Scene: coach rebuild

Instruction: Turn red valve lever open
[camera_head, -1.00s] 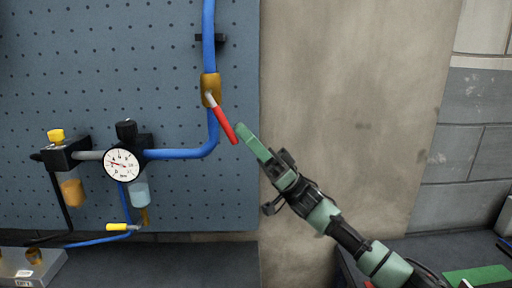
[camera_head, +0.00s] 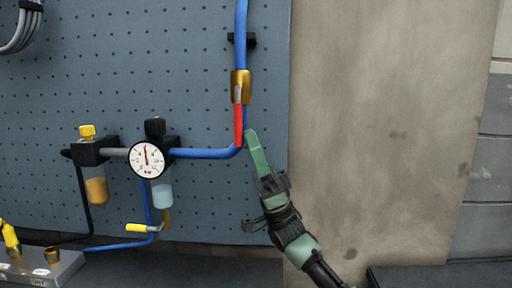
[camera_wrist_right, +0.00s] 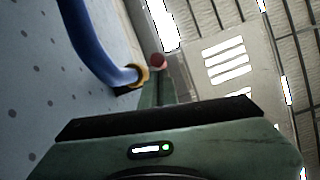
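The red valve lever (camera_head: 239,125) hangs straight down from the brass valve (camera_head: 240,88), in line with the vertical blue pipe (camera_head: 240,50). My right gripper (camera_head: 251,134) comes up from the lower right. Its tip is just right of the lever's lower end; I cannot tell whether they touch. In the right wrist view the fingers (camera_wrist_right: 157,92) look closed together, with the round red lever end (camera_wrist_right: 158,61) just beyond their tips, not between them. My left gripper is not in view.
A round pressure gauge (camera_head: 147,159) has its needle pointing nearly straight up. A small yellow-handled valve (camera_head: 136,228) sits below it. The blue pegboard (camera_head: 70,45) carries the piping. The beige wall panel (camera_head: 390,120) to the right is bare.

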